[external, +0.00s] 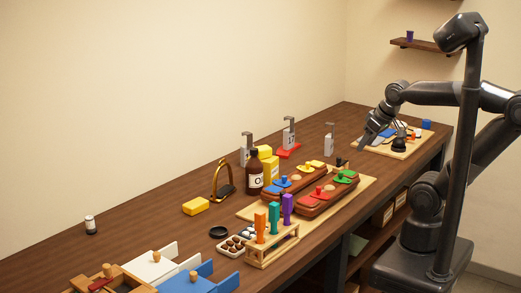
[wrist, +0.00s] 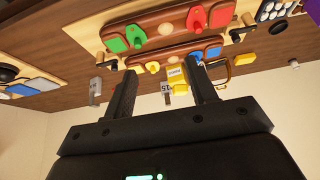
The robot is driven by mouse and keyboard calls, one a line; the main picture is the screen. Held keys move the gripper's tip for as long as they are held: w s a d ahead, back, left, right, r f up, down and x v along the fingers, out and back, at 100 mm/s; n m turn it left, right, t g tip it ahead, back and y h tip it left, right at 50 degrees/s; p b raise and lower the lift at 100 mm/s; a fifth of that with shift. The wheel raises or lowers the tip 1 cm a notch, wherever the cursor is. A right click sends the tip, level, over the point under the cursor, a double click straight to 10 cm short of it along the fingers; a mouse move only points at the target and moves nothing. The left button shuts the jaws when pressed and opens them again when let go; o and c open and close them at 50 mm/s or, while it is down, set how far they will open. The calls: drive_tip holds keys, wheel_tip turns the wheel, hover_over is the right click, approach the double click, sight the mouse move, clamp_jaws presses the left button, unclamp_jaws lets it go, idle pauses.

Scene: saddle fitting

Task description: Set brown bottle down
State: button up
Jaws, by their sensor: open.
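The brown bottle (external: 255,178), with a white label and dark cap, stands upright on the wooden bench beside a yellow box (external: 268,163). In the external view my gripper (external: 364,142) is at the far right end of the bench, well apart from the bottle. In the wrist view my gripper (wrist: 162,88) has its two fingers spread with nothing held between them. I cannot make out the bottle there; the right finger covers the area beside the yellow box (wrist: 176,76).
A board (external: 247,214) with red and brown padded pieces lies right of the bottle. A gold stirrup (external: 214,184) stands left of it, near a yellow block (external: 196,206). A rack (external: 272,250) with coloured handles is in front. Another board (external: 400,153) lies beneath my arm.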

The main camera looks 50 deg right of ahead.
drive_tip(key=w+d+f+n+g+h, duration=0.3)
drive_tip(key=w+f+n+h, duration=0.15)
drive_tip(key=w+n, duration=0.45)
drive_tip(key=n+t+h, duration=0.8)
drive_tip(key=n+t, duration=0.2)
drive_tip(key=n, duration=0.8)
approach(253, 149)
drive_tip(key=x, duration=0.8)
drive_tip(key=f+x, duration=0.1)
drive_tip(key=x, duration=0.3)
drive_tip(key=shift+s+d, duration=0.15)
clamp_jaws()
